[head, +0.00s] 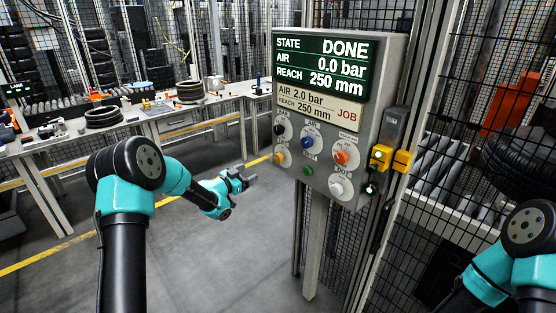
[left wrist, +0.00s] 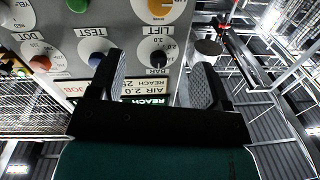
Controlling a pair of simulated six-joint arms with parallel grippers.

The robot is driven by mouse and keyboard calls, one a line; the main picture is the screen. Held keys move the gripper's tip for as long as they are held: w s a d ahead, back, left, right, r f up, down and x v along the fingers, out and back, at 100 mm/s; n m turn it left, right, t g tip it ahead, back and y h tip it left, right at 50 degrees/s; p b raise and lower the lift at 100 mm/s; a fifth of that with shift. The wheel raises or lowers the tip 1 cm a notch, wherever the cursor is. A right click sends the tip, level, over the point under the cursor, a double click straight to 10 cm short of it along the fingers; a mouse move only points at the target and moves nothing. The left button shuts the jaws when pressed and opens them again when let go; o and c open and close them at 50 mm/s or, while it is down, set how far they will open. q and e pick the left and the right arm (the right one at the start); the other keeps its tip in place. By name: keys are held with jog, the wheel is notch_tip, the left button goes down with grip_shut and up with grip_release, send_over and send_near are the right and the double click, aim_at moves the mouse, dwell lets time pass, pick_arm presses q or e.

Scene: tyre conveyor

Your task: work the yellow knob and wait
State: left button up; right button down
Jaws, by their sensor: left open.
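The yellow knob (head: 279,157) is at the lower left of the grey control panel (head: 391,70). It also shows at the top edge of the left wrist view (left wrist: 158,8), upside down and partly cut off. My left gripper (head: 250,181) is open and empty, left of and below the knob and apart from it. In the left wrist view the black knob (left wrist: 158,60) lies between the fingers in the picture, with the yellow one beyond. The screen (head: 321,63) reads STATE DONE, AIR 0.0 bar, REACH 250 mm. My right gripper is out of view.
The panel also has a blue knob (head: 307,142), an orange-red knob (head: 341,157), a green button (head: 308,170) and a white knob (head: 336,188). The job card (head: 318,106) reads AIR 2.0 bar, REACH 250 mm. A mesh fence stands right. Floor left is clear.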

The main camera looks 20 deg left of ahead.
aim_at(277, 158)
pick_arm(q)
jog(key=x, duration=1.6)
jog(key=shift+w+d+f, duration=0.1)
jog(key=shift+w+d, duration=0.1)
jog(key=shift+w, duration=0.15)
jog(key=shift+c, duration=0.4)
jog(key=c, duration=0.8)
jog(key=shift+c, duration=0.2)
